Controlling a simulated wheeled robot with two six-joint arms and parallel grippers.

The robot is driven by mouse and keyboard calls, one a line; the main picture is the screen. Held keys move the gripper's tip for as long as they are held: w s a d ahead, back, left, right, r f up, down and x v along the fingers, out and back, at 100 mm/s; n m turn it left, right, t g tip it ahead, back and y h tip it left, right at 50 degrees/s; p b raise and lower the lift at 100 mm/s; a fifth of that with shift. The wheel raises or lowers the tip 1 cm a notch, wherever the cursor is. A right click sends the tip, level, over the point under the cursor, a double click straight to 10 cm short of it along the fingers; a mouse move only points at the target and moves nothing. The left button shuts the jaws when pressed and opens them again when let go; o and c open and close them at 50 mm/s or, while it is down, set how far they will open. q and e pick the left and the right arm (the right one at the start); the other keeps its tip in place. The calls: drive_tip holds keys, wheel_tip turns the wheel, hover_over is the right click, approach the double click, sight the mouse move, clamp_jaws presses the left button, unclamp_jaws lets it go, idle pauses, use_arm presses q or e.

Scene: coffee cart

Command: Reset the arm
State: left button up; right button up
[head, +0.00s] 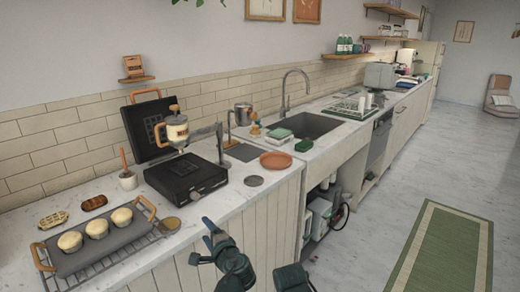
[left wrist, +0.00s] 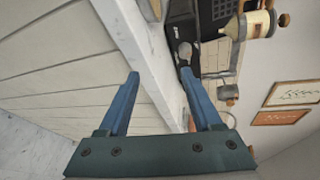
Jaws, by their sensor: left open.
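My left gripper (head: 202,240) is in front of the counter's edge in the head view, in the air and clear of the objects on top. In the left wrist view its two blue fingers (left wrist: 160,82) stand wide apart with nothing between them. The white counter edge (left wrist: 150,60) passes behind the fingers there. A dark part of my right arm shows at the bottom of the head view, but its gripper fingers cannot be seen.
A black waffle maker (head: 186,176) with a cream dispenser (head: 177,130) stands on the counter near my left gripper. A tray with muffins (head: 100,245) on a rack is at the left. An orange plate (head: 277,161) and a sink (head: 305,125) are farther right.

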use_arm(q)
drive_tip(key=s+d+f+n+g+h, duration=0.3)
drive_tip(key=s+f+n+g, duration=0.35)
drive_tip(key=f, duration=0.45)
drive_tip(key=s+d+f+n+g+h, duration=0.3)
drive_tip(key=s+d+f+g+h, duration=0.25)
drive_tip(key=s+d, duration=0.6)
wheel_tip(320, 180, up, 12)
drive_tip(key=s+g+p, duration=0.1)
drive_tip(key=p, duration=1.2)
drive_tip(key=shift+s+a+r+y, duration=0.15)
drive_tip(key=shift+s+a+y, duration=0.05)
drive_tip(key=shift+y, duration=0.15)
